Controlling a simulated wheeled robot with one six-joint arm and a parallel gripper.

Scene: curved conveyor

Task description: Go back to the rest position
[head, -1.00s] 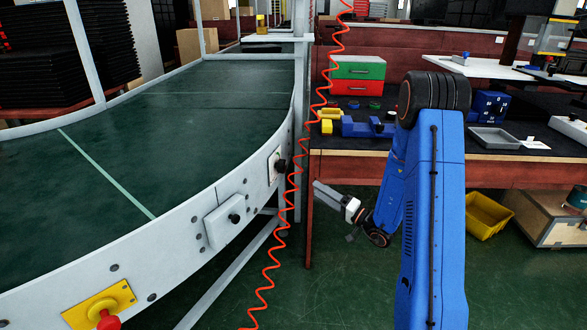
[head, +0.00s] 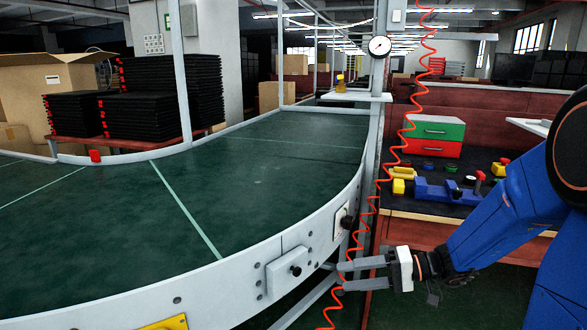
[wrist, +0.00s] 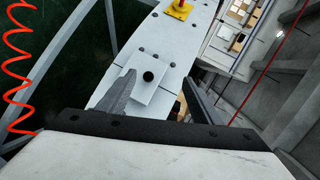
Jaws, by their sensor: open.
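My gripper (head: 352,276) is in the lower right of the head view, at the end of my blue arm. It points left, just outside the conveyor's white side wall (head: 240,290), with the coiled red hose close to its fingers. Its two fingers are apart with nothing between them. In the wrist view the open fingers (wrist: 158,88) frame a grey box with a black knob (wrist: 148,76) on the conveyor's side. I cannot tell whether the hose touches the fingers.
The curved green conveyor belt (head: 270,170) is empty. The coiled red hose (head: 374,202) hangs in front of the workbench. The bench holds a green and red drawer box (head: 433,130) and blue and yellow parts (head: 440,190). Stacked black trays (head: 160,100) stand at the back left.

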